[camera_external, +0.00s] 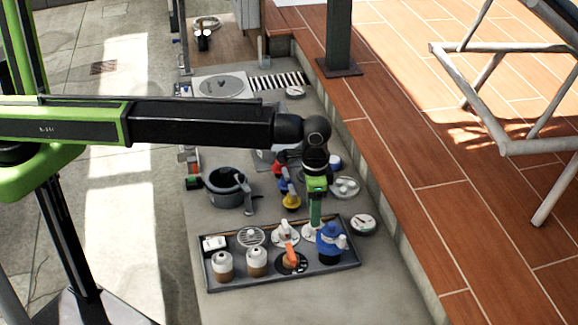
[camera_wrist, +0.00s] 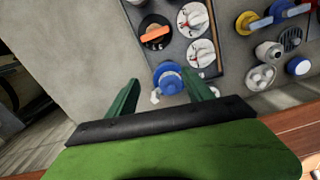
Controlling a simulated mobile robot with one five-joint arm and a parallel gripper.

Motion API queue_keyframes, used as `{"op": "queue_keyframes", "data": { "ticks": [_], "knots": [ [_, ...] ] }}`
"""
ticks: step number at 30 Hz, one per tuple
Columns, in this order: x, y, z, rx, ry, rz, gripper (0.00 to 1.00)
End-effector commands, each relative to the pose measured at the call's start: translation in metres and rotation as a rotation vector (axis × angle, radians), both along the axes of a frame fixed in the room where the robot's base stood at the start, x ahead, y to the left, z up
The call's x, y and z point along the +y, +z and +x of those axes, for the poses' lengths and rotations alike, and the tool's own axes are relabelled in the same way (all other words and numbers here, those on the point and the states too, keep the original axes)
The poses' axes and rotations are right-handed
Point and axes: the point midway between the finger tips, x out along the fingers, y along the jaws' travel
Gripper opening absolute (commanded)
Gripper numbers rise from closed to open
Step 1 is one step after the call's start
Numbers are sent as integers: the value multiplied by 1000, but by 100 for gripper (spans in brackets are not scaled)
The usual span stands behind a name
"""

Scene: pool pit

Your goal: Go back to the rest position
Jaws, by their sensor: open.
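My gripper (camera_external: 316,205) hangs from my arm over the back right part of a dark tray (camera_external: 222,286). A blue valve-like part (camera_external: 330,242) stands at the tray's right end, close by the fingers. In the wrist view this blue part (camera_wrist: 168,76) lies just beyond the fingertips. I cannot tell from these views whether a finger touches it.
The tray also holds an orange-handled part (camera_external: 291,256), white dials (camera_external: 285,233) and white-topped jars (camera_external: 222,265). A dark bucket (camera_external: 226,186) and a yellow-handled valve (camera_external: 291,202) stand behind it. A round gauge (camera_external: 362,224) lies to its right. A raised tiled deck (camera_external: 420,190) borders the pit.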

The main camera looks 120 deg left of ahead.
Motion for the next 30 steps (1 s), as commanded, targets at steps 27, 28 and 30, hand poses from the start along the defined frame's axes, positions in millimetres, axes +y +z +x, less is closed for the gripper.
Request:
{"op": "queue_keyframes", "data": {
  "ticks": [27, 28, 30],
  "knots": [
    [-373, -117, -232, -1, -646, 0, 60],
    [-373, -117, -232, -1, -645, 0, 60],
    [-373, -117, -232, -1, -644, 0, 60]
  ]
}}
